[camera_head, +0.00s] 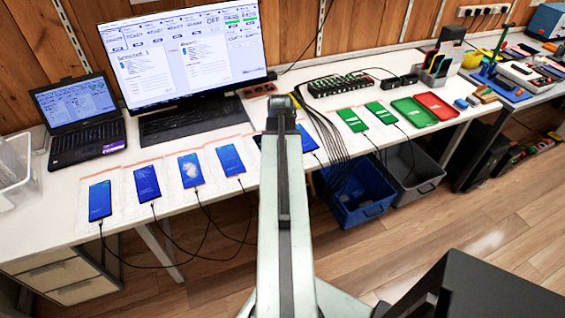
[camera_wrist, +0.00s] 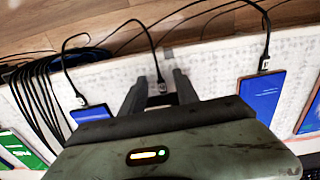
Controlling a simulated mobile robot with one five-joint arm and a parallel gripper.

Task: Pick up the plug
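In the wrist view a small plug (camera_wrist: 158,87) with a black cable running up from it lies between the two fingertips of my gripper (camera_wrist: 160,84). The fingers are apart and look open around it; whether either touches it I cannot tell. What lies beyond the plug, under my gripper, is hidden. Other plugs show on both sides: one at the phone on the left (camera_wrist: 92,116) and one (camera_wrist: 265,64) at the phone on the right (camera_wrist: 262,98). In the head view my arm covers this plug, and the fingertips are hidden.
The white table (camera_head: 90,220) holds a row of blue-screened phones (camera_head: 146,183) with cables hanging off the front edge. A laptop (camera_head: 82,118), a monitor (camera_head: 190,50) and a black hub (camera_head: 338,84) stand behind. A blue bin (camera_head: 362,190) is below.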

